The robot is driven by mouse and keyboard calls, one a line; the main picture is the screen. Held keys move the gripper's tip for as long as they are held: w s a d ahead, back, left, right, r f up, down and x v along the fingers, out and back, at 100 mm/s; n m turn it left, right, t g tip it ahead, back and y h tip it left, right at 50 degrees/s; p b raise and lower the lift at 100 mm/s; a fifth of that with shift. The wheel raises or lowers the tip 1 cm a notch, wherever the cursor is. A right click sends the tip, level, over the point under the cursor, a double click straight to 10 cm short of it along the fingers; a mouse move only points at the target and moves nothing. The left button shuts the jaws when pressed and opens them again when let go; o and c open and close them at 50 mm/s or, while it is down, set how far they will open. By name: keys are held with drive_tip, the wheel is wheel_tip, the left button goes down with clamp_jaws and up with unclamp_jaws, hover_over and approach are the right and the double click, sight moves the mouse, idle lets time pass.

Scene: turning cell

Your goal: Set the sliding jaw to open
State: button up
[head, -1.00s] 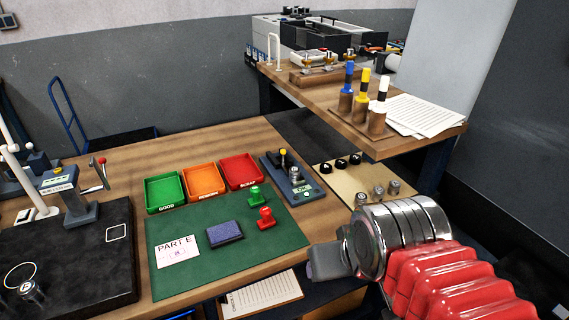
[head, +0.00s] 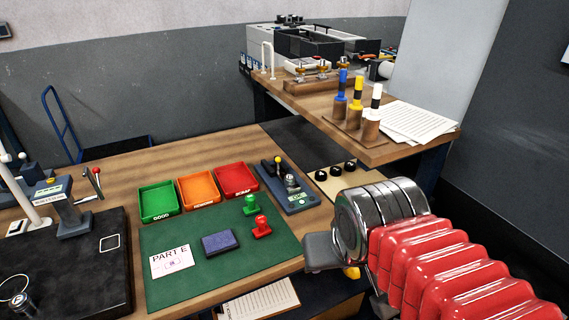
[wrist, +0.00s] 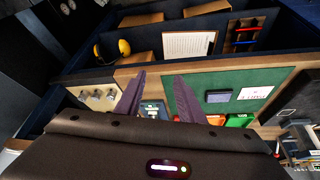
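No part can be picked out for certain as the sliding jaw. A blue-grey fixture (head: 300,200) stands right of the bins, with a yellow-topped black post, a round metal piece and a small display. A blue device in the wrist view (wrist: 153,109), seen between my fingers, looks like this fixture. My gripper (wrist: 157,92) has its two dark fingers apart, with nothing between them. In the head view my arm is at the lower right, and the fingers are mostly hidden behind the wrist.
Green (head: 158,202), orange (head: 198,191) and red (head: 237,181) bins line the green mat (head: 200,275). Two stamps and a blue pad lie on the mat. A black plate (head: 75,270) with a gauge stand is at left. A raised wooden shelf (head: 390,150) holds colour-banded pegs and papers.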

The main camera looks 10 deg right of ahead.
drive_tip(key=w+d+r+m+g+h, duration=0.15)
drive_tip(key=w+m+h, duration=0.5)
drive_tip(key=w, duration=1.75)
drive_tip(key=m+t+h, duration=0.3)
drive_tip(key=m+h, duration=0.2)
drive_tip(key=m, duration=0.2)
approach(280, 168)
drive_tip(key=r, duration=0.3)
drive_tip(key=shift+s+a+r, duration=0.2)
drive_tip(key=shift+a+r, duration=0.05)
drive_tip(key=shift+r, duration=0.1)
drive_tip(key=x, duration=1.3)
drive_tip(key=shift+w+d+f, duration=0.2)
drive_tip(key=shift+w+d, duration=0.05)
drive_tip(key=shift+w, duration=0.05)
drive_tip(key=shift+c, duration=0.5)
clamp_jaws()
